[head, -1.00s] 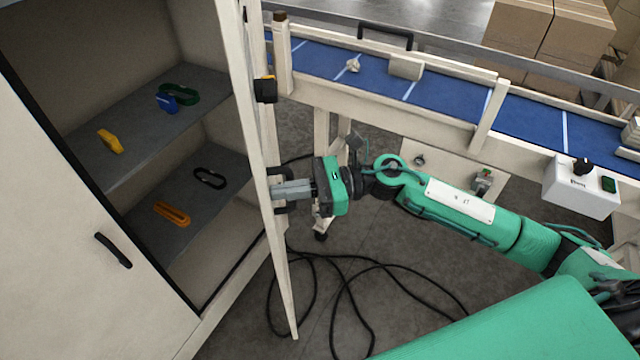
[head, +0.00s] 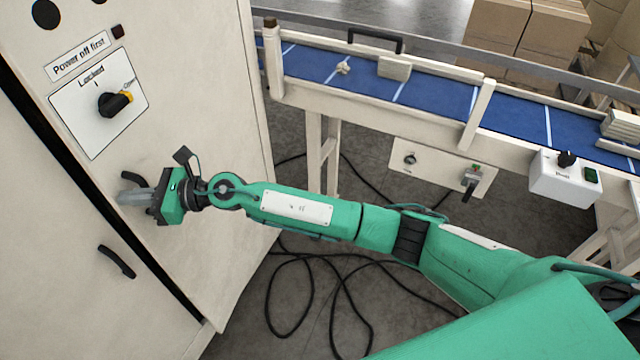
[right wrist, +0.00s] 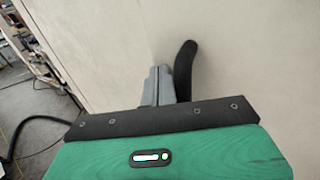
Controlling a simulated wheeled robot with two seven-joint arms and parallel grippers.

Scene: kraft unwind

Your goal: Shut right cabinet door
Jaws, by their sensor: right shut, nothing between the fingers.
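The right cabinet door (head: 215,110) is swung round to nearly closed, its outer face toward me. A dark gap shows between its edge and the left cabinet door (head: 50,240). The right door carries a black handle (right wrist: 184,70), a rotary switch (head: 114,102) and a "Power off first" label (head: 78,57). My right gripper (head: 128,197) is shut and empty, its fingers at the door face beside the handle. In the right wrist view the fingers (right wrist: 158,84) are just left of the handle; I cannot tell whether they touch it. My left gripper is not in view.
The left door has its own black handle (head: 117,261). A conveyor with a blue belt (head: 440,95) runs along the right, with a white control box (head: 567,180) on its side. Black cables (head: 300,285) lie on the floor. Cardboard boxes (head: 520,35) stand behind.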

